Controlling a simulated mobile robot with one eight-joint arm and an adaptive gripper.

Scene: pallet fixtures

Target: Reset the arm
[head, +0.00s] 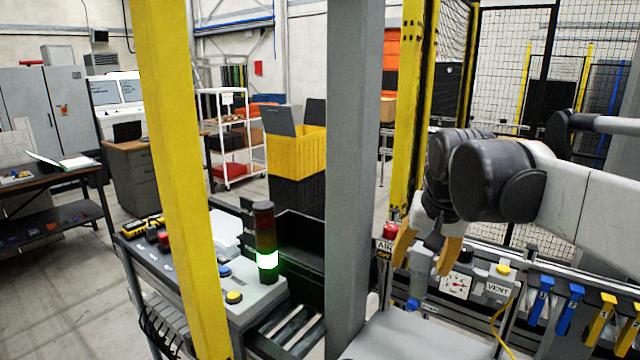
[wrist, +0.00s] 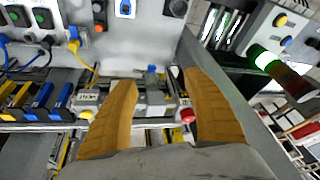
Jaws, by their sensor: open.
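My arm (head: 590,190) reaches in from the right in the head view, bent at a dark joint. My gripper (head: 425,255) hangs down from it with orange-yellow fingers apart. In the wrist view my gripper (wrist: 165,110) is open, and nothing is held between its fingers. Below and between them are a panel with a red button (wrist: 187,115) and a small blue part (wrist: 152,69). In the head view the fingers overlap the panel with the gauge (head: 457,284); I cannot tell how far above it they are.
A grey post (head: 353,150) and a yellow post (head: 175,150) stand left of my arm. A signal tower (head: 265,240) glows green on the control console (head: 262,300). Blue and yellow clamps (head: 568,308) line the right. Mesh fencing (head: 515,80) stands behind. Open floor lies at the left.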

